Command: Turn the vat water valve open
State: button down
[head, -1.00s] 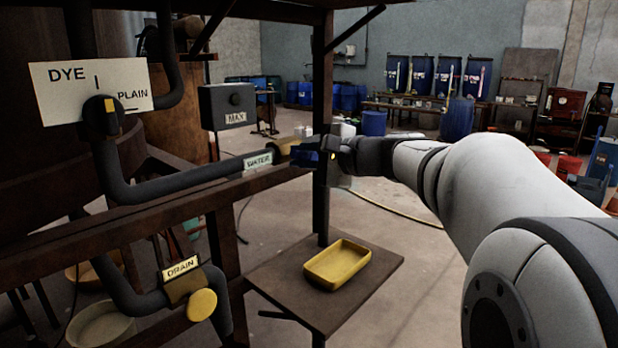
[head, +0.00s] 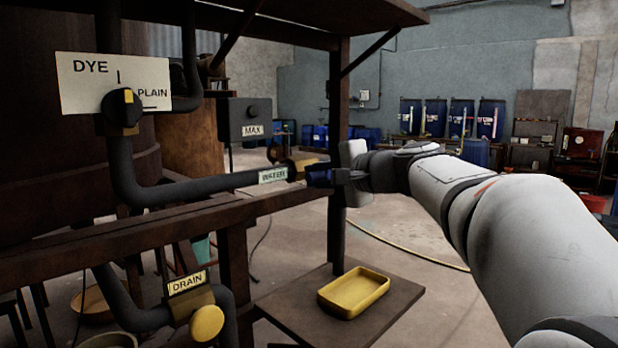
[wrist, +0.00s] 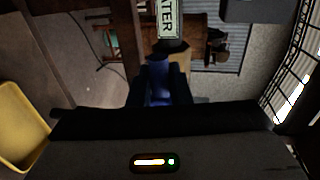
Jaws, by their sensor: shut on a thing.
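The water valve sits at the right end of the dark pipe, beside the green-white WATER label (head: 273,175). Its brass body (head: 304,162) shows behind the label. Its blue handle (head: 318,176) is at my gripper (head: 334,177), which reaches in from the right. In the wrist view the blue handle (wrist: 159,80) stands between the two dark fingers of my gripper (wrist: 160,92), which are shut on it. The WATER label (wrist: 167,18) lies just beyond it. The fingers hide part of the handle.
A rusty beam (head: 150,238) runs below the pipe, and a post (head: 338,150) stands right behind the handle. A DYE/PLAIN selector (head: 123,108), a MAX box (head: 245,120) and a yellow DRAIN valve (head: 206,323) are nearby. A yellow tray (head: 354,292) rests on a low shelf.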

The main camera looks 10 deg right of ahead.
jog(key=shift+r, duration=0.2)
jog(key=c, duration=1.4)
grip_release()
jog(key=shift+w+f, duration=0.15)
jog(key=v, duration=0.8)
jog(key=shift+f, duration=0.1)
